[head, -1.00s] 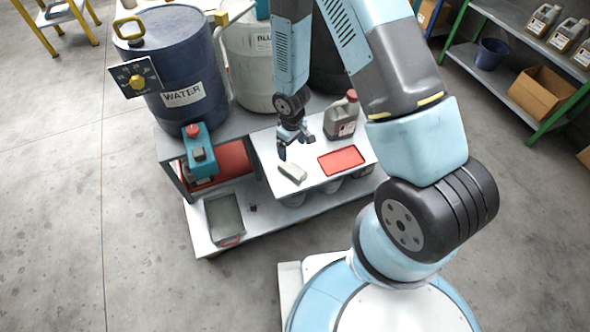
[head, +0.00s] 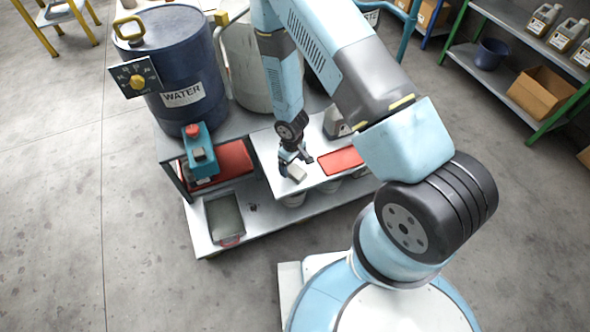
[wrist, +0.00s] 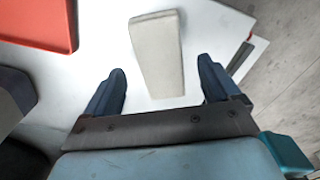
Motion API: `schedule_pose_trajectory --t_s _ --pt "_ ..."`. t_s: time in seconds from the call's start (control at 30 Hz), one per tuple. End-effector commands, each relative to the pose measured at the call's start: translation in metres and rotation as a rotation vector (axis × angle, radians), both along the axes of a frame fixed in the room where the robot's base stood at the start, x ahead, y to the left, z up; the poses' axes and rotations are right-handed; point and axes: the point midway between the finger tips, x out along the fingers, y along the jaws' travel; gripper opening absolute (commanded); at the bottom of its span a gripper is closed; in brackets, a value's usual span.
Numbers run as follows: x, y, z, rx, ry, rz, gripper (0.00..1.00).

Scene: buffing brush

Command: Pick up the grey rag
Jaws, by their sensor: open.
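The grey rag (head: 298,174), a pale, folded oblong, lies on the white table top (head: 265,143) near its front left. In the wrist view the rag (wrist: 157,50) lies lengthwise ahead of my gripper (wrist: 162,76), its near end between the lines of the two fingers. The fingers are open, with clear space on both sides of the rag, and nothing is held. In the head view my gripper (head: 296,167) is over the rag and hides part of it. I cannot tell the exact height between them.
A red tray (head: 340,161) lies right of the rag, with a grey jug (head: 335,125) behind it, partly hidden by my arm. The blue water drum (head: 180,65) stands behind left. A teal device (head: 200,155) and a lower grey tray (head: 225,218) are left.

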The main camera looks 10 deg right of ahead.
Motion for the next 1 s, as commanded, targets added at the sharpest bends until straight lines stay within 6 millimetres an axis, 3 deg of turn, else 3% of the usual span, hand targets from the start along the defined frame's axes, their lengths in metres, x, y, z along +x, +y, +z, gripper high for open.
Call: schedule_pose_trajectory --t_s 0.2,0.5,1.0 --pt "0.0 0.0 -0.019 0.001 0.001 0.0 0.89" --pt "0.0 0.0 -0.021 0.001 0.001 -0.001 0.89" --pt "0.001 0.0 -0.021 0.001 0.001 -0.001 0.42"
